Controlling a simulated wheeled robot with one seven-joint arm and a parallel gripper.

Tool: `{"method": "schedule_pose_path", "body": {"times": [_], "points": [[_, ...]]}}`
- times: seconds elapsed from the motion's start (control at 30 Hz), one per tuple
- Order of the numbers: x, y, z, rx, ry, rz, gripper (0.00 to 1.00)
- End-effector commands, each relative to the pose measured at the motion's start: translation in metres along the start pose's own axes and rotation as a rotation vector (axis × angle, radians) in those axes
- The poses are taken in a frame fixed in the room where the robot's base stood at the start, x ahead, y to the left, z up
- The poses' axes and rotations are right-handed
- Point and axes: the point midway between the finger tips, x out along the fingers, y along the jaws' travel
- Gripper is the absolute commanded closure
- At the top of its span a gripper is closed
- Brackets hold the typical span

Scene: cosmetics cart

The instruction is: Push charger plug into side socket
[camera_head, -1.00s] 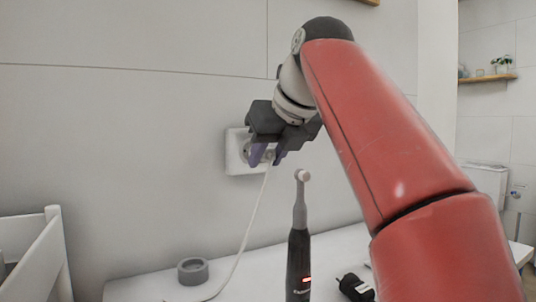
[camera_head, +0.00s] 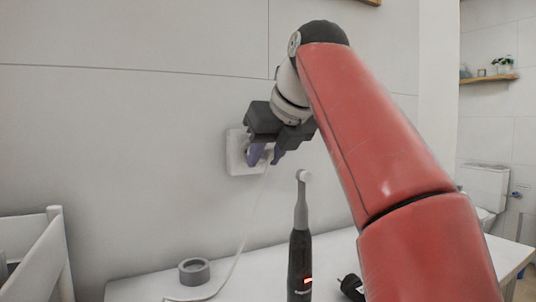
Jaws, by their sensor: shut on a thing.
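A white wall socket plate (camera_head: 236,155) is on the wall at the middle of the view. My gripper (camera_head: 266,155), with purple fingertips, is in front of the plate and covers much of it. It is shut on the charger plug, which the fingers mostly hide. A white cord (camera_head: 246,228) runs down from between the fingers to the tabletop. I cannot tell whether the plug touches the socket or how far it is in.
A black electric toothbrush (camera_head: 301,262) with a lit red mark stands on the white table (camera_head: 135,288), below my arm. A grey ring (camera_head: 194,271) lies to its left. A black plug-like item (camera_head: 351,287) lies to its right. A white slatted rack (camera_head: 40,262) is at far left.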

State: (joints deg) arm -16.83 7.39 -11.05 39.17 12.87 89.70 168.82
Motion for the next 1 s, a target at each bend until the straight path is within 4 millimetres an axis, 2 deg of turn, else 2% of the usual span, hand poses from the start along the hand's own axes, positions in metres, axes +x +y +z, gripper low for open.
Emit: {"method": "schedule_pose_path", "body": {"times": [0.97, 1.0], "points": [[0.017, 0.0, 0.017, 0.0, 0.0, 0.0, 0.92], [0.017, 0.0, 0.017, 0.0, 0.0, 0.0, 0.67]]}}
